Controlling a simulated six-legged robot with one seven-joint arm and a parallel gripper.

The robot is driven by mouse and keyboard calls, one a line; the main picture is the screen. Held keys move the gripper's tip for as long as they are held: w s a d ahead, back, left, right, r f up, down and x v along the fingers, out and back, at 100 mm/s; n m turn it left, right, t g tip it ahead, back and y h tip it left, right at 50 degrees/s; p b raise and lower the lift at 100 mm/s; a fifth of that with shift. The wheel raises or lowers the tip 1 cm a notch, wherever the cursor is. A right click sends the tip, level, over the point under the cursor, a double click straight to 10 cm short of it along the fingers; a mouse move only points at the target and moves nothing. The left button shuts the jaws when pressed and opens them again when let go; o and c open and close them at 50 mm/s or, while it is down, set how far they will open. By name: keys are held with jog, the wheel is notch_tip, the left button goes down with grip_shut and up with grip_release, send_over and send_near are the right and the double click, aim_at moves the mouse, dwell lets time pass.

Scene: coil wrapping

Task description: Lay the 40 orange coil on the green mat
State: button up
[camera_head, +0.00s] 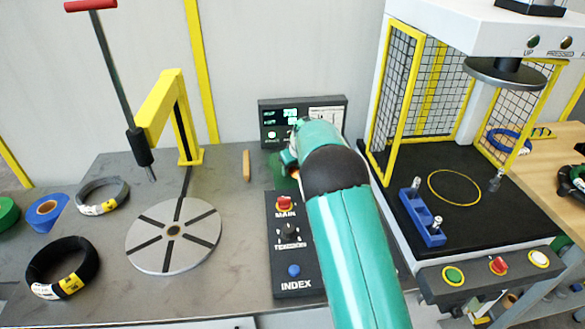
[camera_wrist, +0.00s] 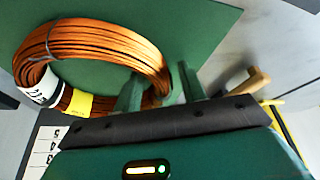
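The orange coil (camera_wrist: 97,48) lies over the green mat (camera_wrist: 215,22) in the wrist view, with a white label and a yellow tag on its near left side. I cannot tell whether it touches the mat. My gripper (camera_wrist: 160,92) is at the coil's near right rim. One finger is inside the ring and the other outside, with the rim between them. Whether the fingers press on it cannot be told. In the head view my arm hides the gripper and most of the coil and mat. The number on the label is not clear.
A control box with knobs (camera_head: 290,250) stands beside my arm, with a display panel (camera_head: 303,118) behind. A slotted round plate (camera_head: 150,240), a black coil (camera_head: 85,264) and a grey coil (camera_head: 118,191) are on the left. A yellow-framed press (camera_head: 407,100) is on the right.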

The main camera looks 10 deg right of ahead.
jog(key=s+d+r+m, duration=0.1)
jog(key=s+d+r, duration=0.1)
jog(key=s+r, duration=0.65)
jog(key=s+d+r, duration=0.1)
jog(key=s+r, duration=0.4)
jog(key=r, duration=0.6)
jog(key=s+d+r+m, duration=0.15)
jog(key=s+r, duration=0.35)
jog(key=s, duration=0.9)
jog(key=s+f+m+t+h, duration=0.1)
jog(key=s+f+m, duration=0.1)
jog(key=s, duration=1.9)
jog(key=shift+s+d+f+h, duration=0.15)
jog(key=shift+s+f+h, duration=0.2)
jog(key=shift+f, duration=0.45)
jog(key=shift+w+m, duration=0.1)
jog(key=shift+m, duration=0.15)
